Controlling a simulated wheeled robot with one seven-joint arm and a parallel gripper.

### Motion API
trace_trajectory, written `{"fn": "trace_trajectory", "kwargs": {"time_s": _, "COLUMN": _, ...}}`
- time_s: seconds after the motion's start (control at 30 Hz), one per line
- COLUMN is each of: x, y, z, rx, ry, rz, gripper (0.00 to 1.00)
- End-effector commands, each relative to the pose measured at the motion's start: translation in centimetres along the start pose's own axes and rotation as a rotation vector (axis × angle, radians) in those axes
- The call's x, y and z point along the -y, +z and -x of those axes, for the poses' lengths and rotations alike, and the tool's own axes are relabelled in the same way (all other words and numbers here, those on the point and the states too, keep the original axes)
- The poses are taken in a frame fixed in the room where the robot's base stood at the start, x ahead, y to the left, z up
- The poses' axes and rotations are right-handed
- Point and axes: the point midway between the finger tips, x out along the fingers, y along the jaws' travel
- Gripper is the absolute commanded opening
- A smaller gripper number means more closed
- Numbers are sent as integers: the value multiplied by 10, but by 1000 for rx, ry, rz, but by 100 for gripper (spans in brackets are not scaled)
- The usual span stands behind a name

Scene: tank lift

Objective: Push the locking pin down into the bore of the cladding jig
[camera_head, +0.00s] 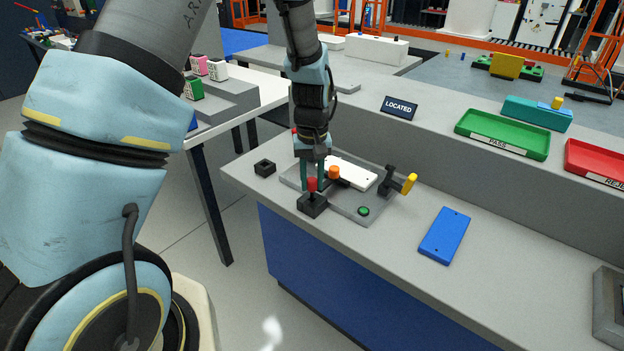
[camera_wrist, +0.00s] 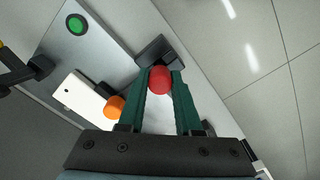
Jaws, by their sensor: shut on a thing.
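The cladding jig is a grey plate (camera_head: 350,203) on the bench, with a white panel (camera_head: 362,175) on it. A red-headed pin (camera_head: 312,185), seemingly the locking pin, stands upright over a black block (camera_head: 312,205) at the jig's near left corner. A short dark stem shows below the head; the bore is hidden. My gripper (camera_head: 313,180) points down there. In the wrist view, its green fingers close on both sides of the red head (camera_wrist: 160,80), above the black block (camera_wrist: 152,50). An orange knob (camera_head: 334,172) sits beside the panel.
A black clamp (camera_head: 390,182) with a yellow handle (camera_head: 409,184) stands at the jig's right. A green button (camera_head: 363,211) is near its front corner. A hollow black block (camera_head: 264,168) lies left; a blue plate (camera_head: 444,236) lies right. Bench between jig and blue plate is clear.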

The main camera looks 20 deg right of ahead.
Motion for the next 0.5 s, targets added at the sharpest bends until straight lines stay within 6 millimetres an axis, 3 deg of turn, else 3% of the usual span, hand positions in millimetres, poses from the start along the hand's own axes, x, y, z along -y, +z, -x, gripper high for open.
{"fn": "trace_trajectory", "kwargs": {"time_s": 0.47, "x": 0, "y": 0, "z": -1, "rx": 1, "ry": 0, "rz": 0, "gripper": 0}}
{"fn": "trace_trajectory", "kwargs": {"time_s": 0.5, "x": 0, "y": 0, "z": -1, "rx": 1, "ry": 0, "rz": 0, "gripper": 34}}
